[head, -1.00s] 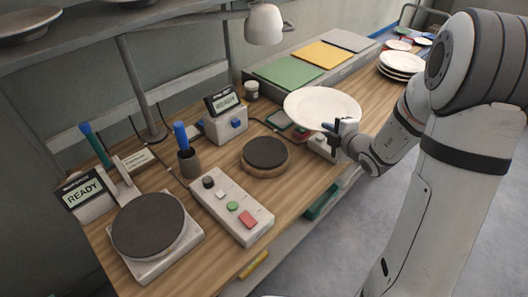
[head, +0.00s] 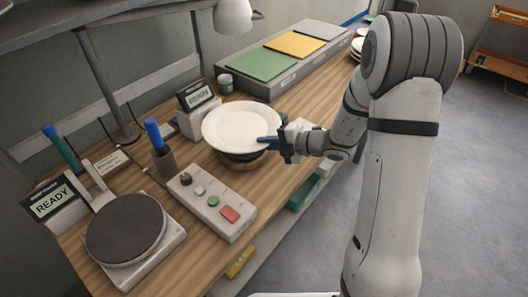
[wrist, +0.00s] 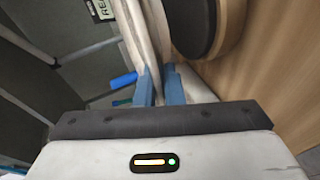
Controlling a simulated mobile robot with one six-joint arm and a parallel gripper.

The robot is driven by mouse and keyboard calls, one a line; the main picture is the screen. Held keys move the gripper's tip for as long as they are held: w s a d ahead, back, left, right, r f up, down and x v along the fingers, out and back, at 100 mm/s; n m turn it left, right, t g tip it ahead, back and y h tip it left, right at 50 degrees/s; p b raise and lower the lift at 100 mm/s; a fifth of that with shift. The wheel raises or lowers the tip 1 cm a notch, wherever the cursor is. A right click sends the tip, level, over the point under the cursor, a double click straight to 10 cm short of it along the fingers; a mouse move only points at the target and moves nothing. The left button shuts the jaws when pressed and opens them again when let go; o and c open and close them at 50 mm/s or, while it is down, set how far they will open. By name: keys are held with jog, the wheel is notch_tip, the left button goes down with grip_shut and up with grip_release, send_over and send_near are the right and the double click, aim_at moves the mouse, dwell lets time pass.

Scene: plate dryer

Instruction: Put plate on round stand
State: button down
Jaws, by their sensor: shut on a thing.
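The white plate (head: 238,123) is held roughly level over the round stand. My gripper (head: 274,145) is shut on the plate's right edge. In the wrist view the plate (wrist: 143,42) shows edge-on between the blue fingers (wrist: 160,88). The round stand, a wooden disc with a dark top (head: 242,164), is mostly hidden under the plate; only its front edge shows. The wrist view shows the stand's dark top and wooden rim (wrist: 222,25) beside the plate, with a narrow gap between them.
A control box with buttons (head: 211,205) lies in front of the stand. A dark round plate device (head: 125,228) with a READY display is at the left. Colored mats (head: 258,64) lie further back.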

jog(key=shift+f, duration=1.95)
jog(key=shift+f, duration=0.1)
jog(key=c, duration=1.5)
grip_release()
jog(key=shift+c, duration=0.2)
